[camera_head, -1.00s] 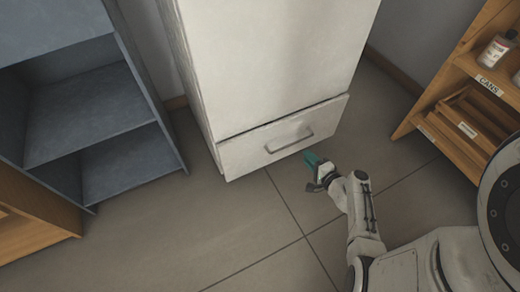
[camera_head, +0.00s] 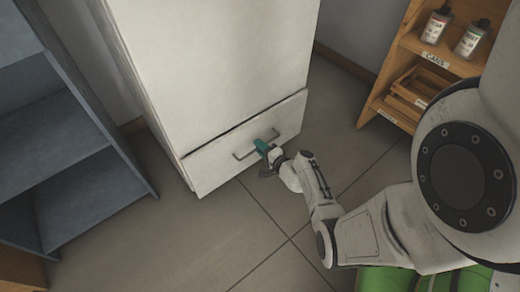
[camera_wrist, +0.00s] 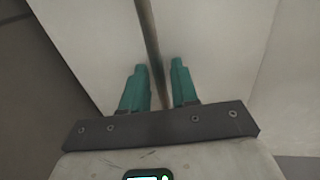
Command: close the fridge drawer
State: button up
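The fridge drawer (camera_head: 222,160) is the pale bottom front of the white fridge, with a dark seam along its top edge. I cannot tell how far it stands out. Its grey bar handle (camera_head: 242,153) is partly hidden by my gripper (camera_head: 262,146) in the head view. In the wrist view, the handle (camera_wrist: 150,45) runs between the teal fingers of my gripper (camera_wrist: 155,75). The fingers are apart, one on each side of the bar, with gaps visible, so the gripper is open around it.
The white fridge body (camera_head: 215,60) rises above the drawer. A grey open shelf unit (camera_head: 75,160) stands at left. A wooden shelf (camera_head: 410,60) with bottles and a "CANS" label stands at right. The tiled floor (camera_head: 215,235) in front of the drawer is clear.

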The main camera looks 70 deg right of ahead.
jog(key=shift+w+d, duration=0.1)
jog(key=shift+w, duration=0.1)
grip_shut()
dwell(0.5)
